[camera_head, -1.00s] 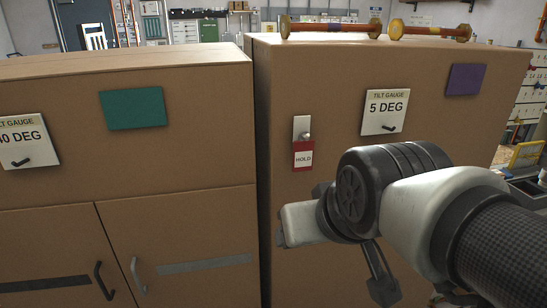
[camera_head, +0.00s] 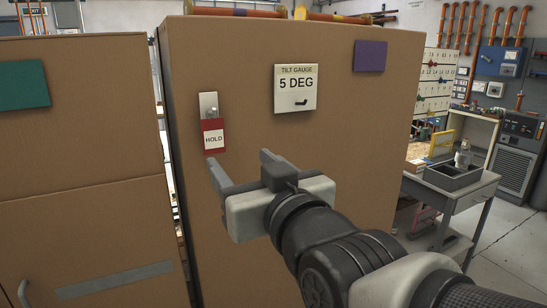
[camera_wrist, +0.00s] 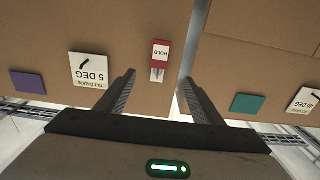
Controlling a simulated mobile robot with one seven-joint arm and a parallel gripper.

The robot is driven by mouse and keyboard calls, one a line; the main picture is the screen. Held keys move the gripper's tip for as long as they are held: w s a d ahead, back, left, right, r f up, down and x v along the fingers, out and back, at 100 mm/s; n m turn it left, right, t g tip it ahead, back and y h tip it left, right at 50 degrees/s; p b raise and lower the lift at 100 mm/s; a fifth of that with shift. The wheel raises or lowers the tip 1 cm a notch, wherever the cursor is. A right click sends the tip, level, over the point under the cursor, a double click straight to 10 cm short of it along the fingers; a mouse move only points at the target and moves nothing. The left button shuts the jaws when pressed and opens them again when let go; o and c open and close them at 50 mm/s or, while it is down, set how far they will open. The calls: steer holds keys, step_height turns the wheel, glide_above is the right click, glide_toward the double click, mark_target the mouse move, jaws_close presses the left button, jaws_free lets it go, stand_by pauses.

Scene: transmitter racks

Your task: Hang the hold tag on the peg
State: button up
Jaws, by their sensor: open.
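The hold tag (camera_head: 213,140) is red with a white HOLD label. It hangs upright on the front of the right-hand brown cabinet, just below a small metal plate (camera_head: 208,101) with a peg (camera_head: 211,115). The tag's top meets the peg; how it is attached is too small to tell. My gripper (camera_head: 239,160) is open and empty, its fingers pointing toward the cabinet below and right of the tag. In the wrist view the tag (camera_wrist: 161,52) appears upside down, ahead of and between the open fingers (camera_wrist: 157,77), apart from them.
The right-hand cabinet (camera_head: 350,150) also bears a 5 DEG tilt gauge (camera_head: 296,88) and a purple panel (camera_head: 370,56). A left cabinet (camera_head: 90,120) with a green panel (camera_head: 22,85) stands beside a narrow gap. A grey workbench (camera_head: 450,195) is at right, beside open floor.

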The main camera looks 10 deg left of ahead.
mark_target(213, 132)
steer(key=p+x, duration=0.4)
steer(key=x, duration=1.3)
steer(key=c, duration=1.1)
steer(key=shift+s+d+r, duration=0.1)
steer(key=shift+d+r, duration=0.05)
steer(key=shift+r, duration=0.05)
steer(key=shift+s+b, duration=0.15)
steer(key=shift+b, duration=0.15)
steer(key=shift+s+d+b, duration=0.3)
steer(key=shift+s+d, duration=0.05)
steer(key=shift+s, duration=0.1)
steer(key=shift+r, duration=0.1)
